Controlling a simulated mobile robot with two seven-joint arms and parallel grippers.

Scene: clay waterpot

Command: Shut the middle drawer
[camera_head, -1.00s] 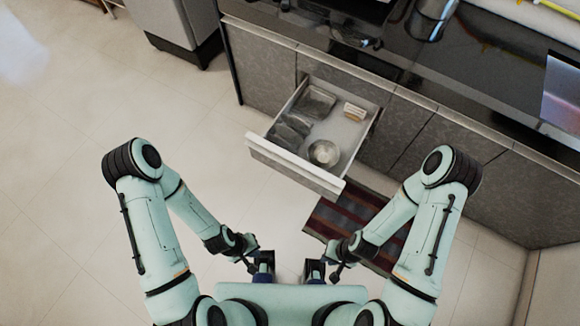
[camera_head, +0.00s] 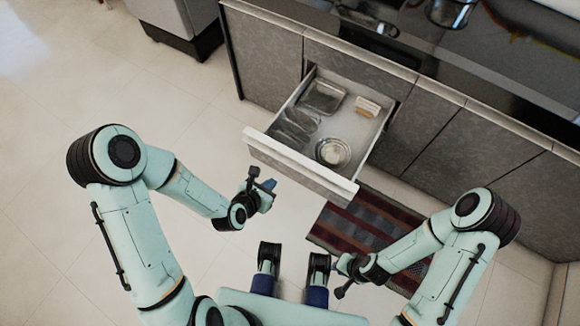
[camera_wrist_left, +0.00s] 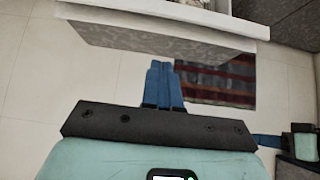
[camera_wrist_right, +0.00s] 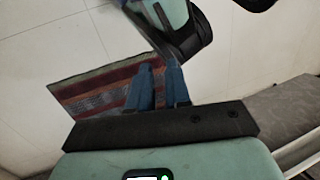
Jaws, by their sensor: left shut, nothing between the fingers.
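The drawer (camera_head: 252,136) is pulled open from the grey cabinet in the head view, with a white interior and a grey front panel. Its front also shows at the top of the left wrist view (camera_wrist_left: 150,45). My left gripper (camera_head: 268,184) is shut and empty, a short way in front of the drawer front. Its blue fingertips (camera_wrist_left: 158,68) lie together just below the panel in the left wrist view, seemingly apart from it. My right gripper (camera_wrist_right: 160,72) has its blue fingers spread with a small gap, nothing between them, away from the drawer.
The drawer holds a metal bowl (camera_head: 332,152), a clear tray (camera_head: 323,97) and a small box (camera_head: 367,105). A striped mat (camera_head: 365,228) lies on the floor at right. Grey cabinets (camera_head: 265,60) run along the back. Tiled floor at left is clear.

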